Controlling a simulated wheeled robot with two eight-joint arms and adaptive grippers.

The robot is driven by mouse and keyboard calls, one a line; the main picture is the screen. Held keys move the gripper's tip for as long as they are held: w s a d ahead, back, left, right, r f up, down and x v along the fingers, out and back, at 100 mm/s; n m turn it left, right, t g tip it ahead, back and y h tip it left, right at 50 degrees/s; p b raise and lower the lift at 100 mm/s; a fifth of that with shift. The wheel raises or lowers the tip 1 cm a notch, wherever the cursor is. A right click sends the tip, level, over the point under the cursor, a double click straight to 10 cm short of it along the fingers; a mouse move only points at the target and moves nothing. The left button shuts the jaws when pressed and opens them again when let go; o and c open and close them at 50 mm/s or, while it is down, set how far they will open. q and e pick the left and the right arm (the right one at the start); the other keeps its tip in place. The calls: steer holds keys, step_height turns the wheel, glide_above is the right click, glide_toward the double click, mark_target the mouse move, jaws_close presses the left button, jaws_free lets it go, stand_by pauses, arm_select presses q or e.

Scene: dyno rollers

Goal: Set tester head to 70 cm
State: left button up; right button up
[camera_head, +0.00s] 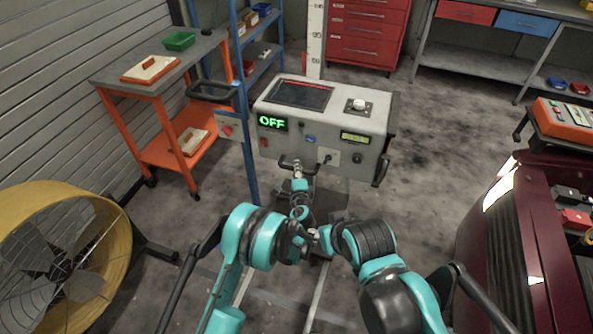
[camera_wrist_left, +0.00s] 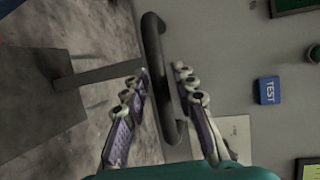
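The tester head (camera_head: 330,120) is a grey box with a dark top screen, a white knob and a green display reading OFF. A white graduated scale (camera_head: 316,40) rises behind it; I cannot read its height against the head. A dark bar handle (camera_head: 290,163) is on the lower front; in the left wrist view the handle (camera_wrist_left: 158,60) runs between my fingers. My left gripper (camera_head: 298,172) is at this handle, with its fingers (camera_wrist_left: 160,90) on either side and narrow gaps showing. My right arm ends near the picture's middle; its fingers do not show clearly.
An orange cart (camera_head: 150,92) and blue shelf stand left of the tester, a yellow fan (camera_head: 110,215) at lower left. A dark red car (camera_head: 510,230) is at right. A red drawer cabinet (camera_head: 365,35) stands behind. A blue TEST button (camera_wrist_left: 268,90) sits beside the handle.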

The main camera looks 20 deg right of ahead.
arm_select(q)
jaws_close()
step_height(320, 180, down, 9)
steer(key=shift+r, duration=0.2)
steer(key=o, duration=0.5)
jaws_free()
steer(key=shift+r, duration=0.1)
step_height(320, 180, up, 10)
steer(key=shift+f, duration=0.1)
